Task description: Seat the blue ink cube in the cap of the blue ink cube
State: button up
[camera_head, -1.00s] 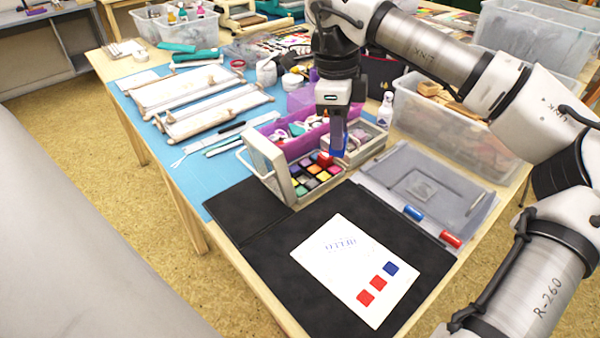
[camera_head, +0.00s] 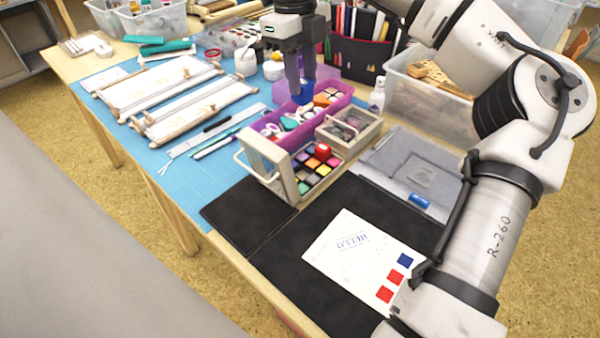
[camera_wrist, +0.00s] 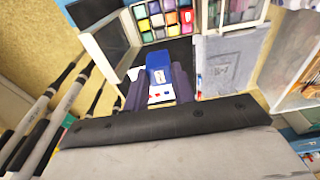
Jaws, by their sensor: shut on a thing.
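My gripper (camera_head: 302,97) is shut on a blue ink cube (camera_head: 307,94), held high near the purple caddy. In the wrist view the blue ink cube (camera_wrist: 158,57) sits between my dark fingers (camera_wrist: 157,82). A small blue piece (camera_head: 419,200), which looks like the blue cube's cap, lies at the front edge of the grey translucent tray (camera_head: 380,180), well to the right of and below my gripper. Its opening cannot be made out. A red ink cube (camera_head: 323,150) stands upright in the inkpad box (camera_head: 283,172) among coloured pads; it also shows in the wrist view (camera_wrist: 187,16).
The purple caddy (camera_head: 340,97) full of tools stands under and beside my gripper. A small beige box (camera_head: 336,140) adjoins it. A stamped card (camera_head: 335,255) lies on the black mat (camera_head: 300,285). A clear bin (camera_head: 437,115) stands right. My arm covers the table's right front.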

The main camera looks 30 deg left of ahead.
dwell(0.3)
notch_tip(320, 180, down, 20)
jog(key=shift+r, duration=0.2)
dwell(0.3)
jog(key=shift+f, duration=0.25)
jog(key=o, duration=0.8)
jog(key=shift+r, duration=0.1)
jog(key=shift+o, duration=0.2)
notch_tip(320, 180, up, 14)
jog(key=a, duration=0.1)
jog(key=shift+a, duration=0.2)
